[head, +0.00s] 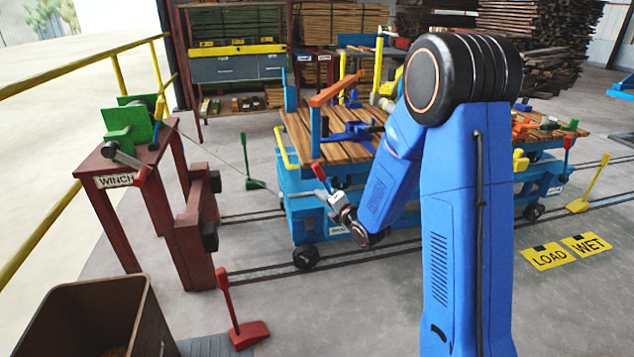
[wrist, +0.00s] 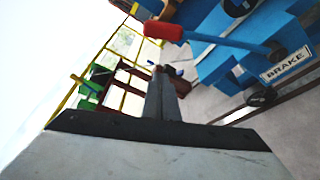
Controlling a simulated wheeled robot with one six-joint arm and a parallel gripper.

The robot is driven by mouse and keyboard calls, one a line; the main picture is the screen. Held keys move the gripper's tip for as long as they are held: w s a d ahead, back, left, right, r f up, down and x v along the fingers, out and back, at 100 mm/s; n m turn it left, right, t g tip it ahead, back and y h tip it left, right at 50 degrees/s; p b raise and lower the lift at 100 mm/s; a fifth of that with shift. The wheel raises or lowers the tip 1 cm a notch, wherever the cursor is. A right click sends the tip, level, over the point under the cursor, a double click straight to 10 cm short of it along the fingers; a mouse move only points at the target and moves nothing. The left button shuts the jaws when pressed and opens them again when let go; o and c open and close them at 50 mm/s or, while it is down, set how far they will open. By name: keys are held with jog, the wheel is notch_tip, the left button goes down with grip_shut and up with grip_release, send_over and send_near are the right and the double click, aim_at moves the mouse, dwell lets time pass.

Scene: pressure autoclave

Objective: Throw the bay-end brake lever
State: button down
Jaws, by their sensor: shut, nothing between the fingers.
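A brake lever with a red grip (head: 318,172) stands at the left end of the blue cart (head: 300,188), above a small white label. In the wrist view the red grip (wrist: 163,31) sits on a blue rod (wrist: 228,43) that runs right to a pivot beside the BRAKE label (wrist: 285,66). My gripper (head: 323,197) is close to the lever in the head view. In the wrist view its fingers (wrist: 162,75) are shut and empty, pointing just below the red grip. I cannot tell whether they touch the lever. A second red-gripped lever (head: 568,143) is at the cart's right end.
The red winch stand (head: 110,181) is at left beside a yellow railing (head: 120,75). A red floor lever (head: 235,318), a green one (head: 248,172) and a yellow one (head: 590,185) stand near the rails. A brown bin (head: 95,300) is front left.

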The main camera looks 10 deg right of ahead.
jog(key=w, duration=0.9)
jog(key=shift+w+d+r, duration=0.15)
jog(key=shift+w+d, duration=0.05)
jog(key=shift+d, duration=0.1)
dwell(0.5)
